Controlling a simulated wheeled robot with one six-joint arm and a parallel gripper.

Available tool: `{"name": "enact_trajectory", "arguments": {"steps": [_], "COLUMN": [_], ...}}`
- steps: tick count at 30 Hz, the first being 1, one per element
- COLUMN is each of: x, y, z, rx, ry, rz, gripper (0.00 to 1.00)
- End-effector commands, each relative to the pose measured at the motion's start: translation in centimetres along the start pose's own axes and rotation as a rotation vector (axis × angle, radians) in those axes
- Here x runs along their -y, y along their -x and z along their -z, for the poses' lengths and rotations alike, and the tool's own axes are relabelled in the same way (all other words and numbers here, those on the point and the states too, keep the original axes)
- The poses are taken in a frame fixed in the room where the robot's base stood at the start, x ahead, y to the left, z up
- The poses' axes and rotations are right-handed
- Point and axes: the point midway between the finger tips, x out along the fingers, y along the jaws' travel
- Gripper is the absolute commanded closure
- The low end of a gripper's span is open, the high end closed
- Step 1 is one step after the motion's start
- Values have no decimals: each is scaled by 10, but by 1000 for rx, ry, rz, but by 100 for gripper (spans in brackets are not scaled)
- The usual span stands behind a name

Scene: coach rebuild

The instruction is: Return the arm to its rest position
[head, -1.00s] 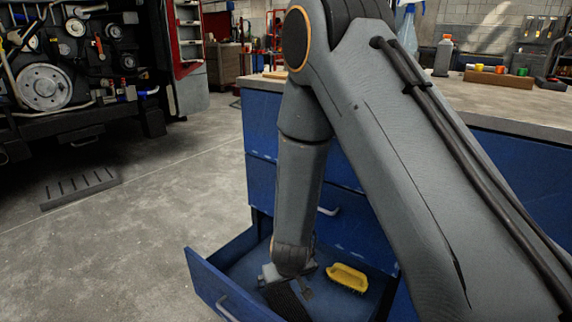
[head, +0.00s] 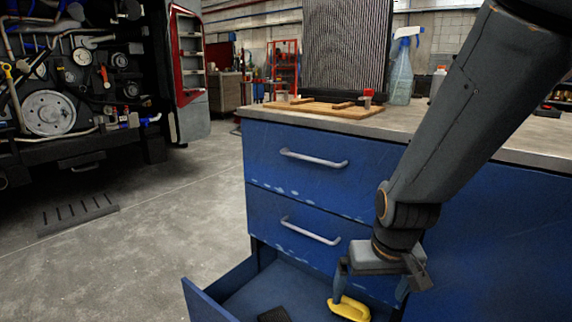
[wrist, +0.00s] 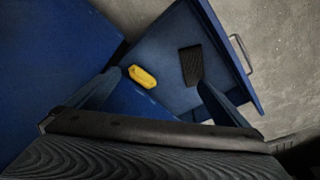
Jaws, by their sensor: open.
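My gripper (head: 372,288) is raised over the right part of the open bottom drawer (head: 205,302), in front of the blue cabinet. Its fingers point down, spread apart, with nothing between them.
The blue cabinet's upper drawers (head: 300,165) are shut. On the worktop stand a ribbed radiator (head: 345,50), a wooden board (head: 330,109) and a spray bottle (head: 401,75). An open engine bay (head: 70,90) is at left. Floor (head: 140,250) left of the cabinet is mostly clear.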

Motion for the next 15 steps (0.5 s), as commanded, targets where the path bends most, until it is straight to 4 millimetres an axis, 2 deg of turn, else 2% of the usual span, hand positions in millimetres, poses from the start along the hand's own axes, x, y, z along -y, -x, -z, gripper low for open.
{"name": "enact_trajectory", "arguments": {"steps": [6, 15], "x": [-18, 29], "y": [18, 17], "z": [-18, -26], "rx": [14, 49], "ry": [-34, 73], "rz": [-24, 10], "gripper": [0, 0]}}
